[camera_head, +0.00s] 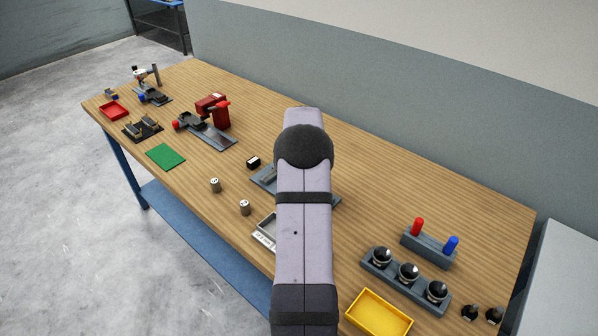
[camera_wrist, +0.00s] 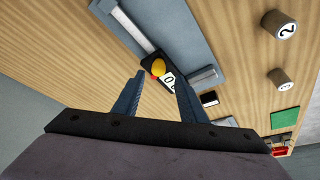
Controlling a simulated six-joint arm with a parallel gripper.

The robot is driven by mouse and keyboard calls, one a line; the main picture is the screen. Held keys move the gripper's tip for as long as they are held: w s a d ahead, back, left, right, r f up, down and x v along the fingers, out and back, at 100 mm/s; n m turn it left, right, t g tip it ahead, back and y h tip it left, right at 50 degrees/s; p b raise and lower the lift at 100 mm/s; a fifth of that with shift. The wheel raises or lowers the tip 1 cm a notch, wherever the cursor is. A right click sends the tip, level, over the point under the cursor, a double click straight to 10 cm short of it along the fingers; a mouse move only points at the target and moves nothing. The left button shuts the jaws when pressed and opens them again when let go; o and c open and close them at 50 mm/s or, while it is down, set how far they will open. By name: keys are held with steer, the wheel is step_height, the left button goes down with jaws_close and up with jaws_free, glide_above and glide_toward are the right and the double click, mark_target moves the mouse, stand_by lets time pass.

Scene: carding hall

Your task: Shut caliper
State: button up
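The caliper shows in the wrist view as a silver beam (camera_wrist: 137,30) with a black slider, a yellow knob (camera_wrist: 158,67) and a small white display (camera_wrist: 169,79). It lies on a grey plate (camera_wrist: 187,30). A grey block (camera_wrist: 204,75) sits near the slider end. My gripper (camera_wrist: 160,80) is open, its two dark fingers apart, with the slider showing between the fingertips. I cannot tell whether a finger touches it. In the head view my arm hides the gripper and most of the caliper; the plate's edge (camera_head: 329,199) shows beside it.
A black block (camera_head: 253,162) and numbered cylinders (camera_head: 215,185) stand near the plate. A shallow tray (camera_head: 265,228) is partly behind my arm. A dark rack with round knobs (camera_head: 408,274), a peg block (camera_head: 428,248) and a yellow tray (camera_head: 379,314) are at right. The back right tabletop is clear.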

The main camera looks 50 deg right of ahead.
steer(key=shift+b+v, duration=0.55)
steer(key=shift+v, duration=1.35)
steer(key=shift+a, duration=0.1)
steer(key=a+n+g+y, duration=0.15)
steer(key=a+n, duration=0.35)
steer(key=a, duration=2.3)
steer(key=s+a+f+n+g+y, duration=0.1)
steer(key=s+a+n, duration=0.1)
steer(key=s+a, duration=0.6)
steer(key=s+a+f+n, duration=0.1)
steer(key=s+a+n, duration=0.1)
steer(key=s+a, duration=0.7)
steer(key=shift+s+f+g+y, duration=0.35)
steer(key=shift+s+f, duration=0.05)
steer(key=shift+s, duration=0.15)
steer(key=shift+a, duration=0.15)
